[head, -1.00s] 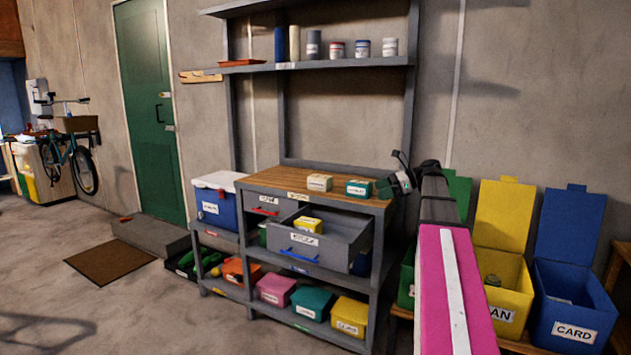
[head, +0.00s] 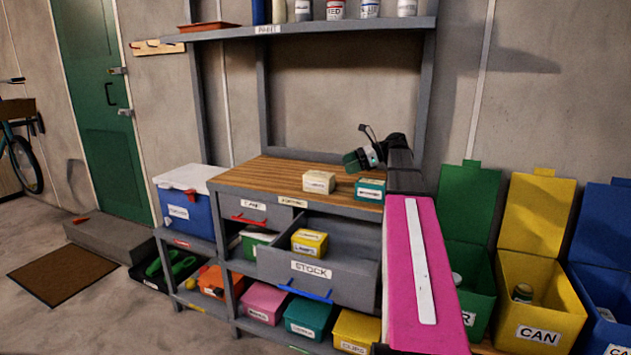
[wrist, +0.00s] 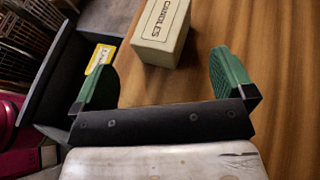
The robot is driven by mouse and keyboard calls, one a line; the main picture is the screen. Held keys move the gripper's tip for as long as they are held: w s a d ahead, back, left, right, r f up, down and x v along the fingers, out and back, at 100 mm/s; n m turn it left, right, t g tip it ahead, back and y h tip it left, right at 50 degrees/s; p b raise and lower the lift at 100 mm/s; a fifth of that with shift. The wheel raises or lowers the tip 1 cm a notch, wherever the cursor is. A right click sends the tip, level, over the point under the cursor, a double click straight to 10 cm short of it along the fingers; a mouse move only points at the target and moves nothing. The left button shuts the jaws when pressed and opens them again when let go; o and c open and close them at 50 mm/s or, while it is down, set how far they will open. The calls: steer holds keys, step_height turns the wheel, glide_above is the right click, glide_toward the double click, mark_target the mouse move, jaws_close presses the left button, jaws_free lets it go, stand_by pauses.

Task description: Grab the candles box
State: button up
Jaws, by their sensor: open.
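The candles box (head: 319,181) is a small cream box on the wooden worktop (head: 250,174). In the wrist view the candles box (wrist: 161,32) shows its "CANDLES" label and lies ahead of my gripper, between the lines of its two fingers. My gripper (head: 360,160) has green fingers and hangs over the right part of the worktop, to the right of the candles box. In the wrist view my gripper (wrist: 165,72) is open, with nothing between the fingers.
A teal box (head: 371,190) stands right of the candles box, close below my gripper. The open STOCK drawer (head: 330,280) juts out below the worktop and holds a yellow box (head: 309,242). A paint shelf (head: 310,30) runs above. The worktop's left part is clear.

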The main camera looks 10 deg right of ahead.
mark_target(320, 174)
steer(key=x, duration=1)
steer(key=shift+s+r, duration=0.15)
steer(key=c, duration=1.1)
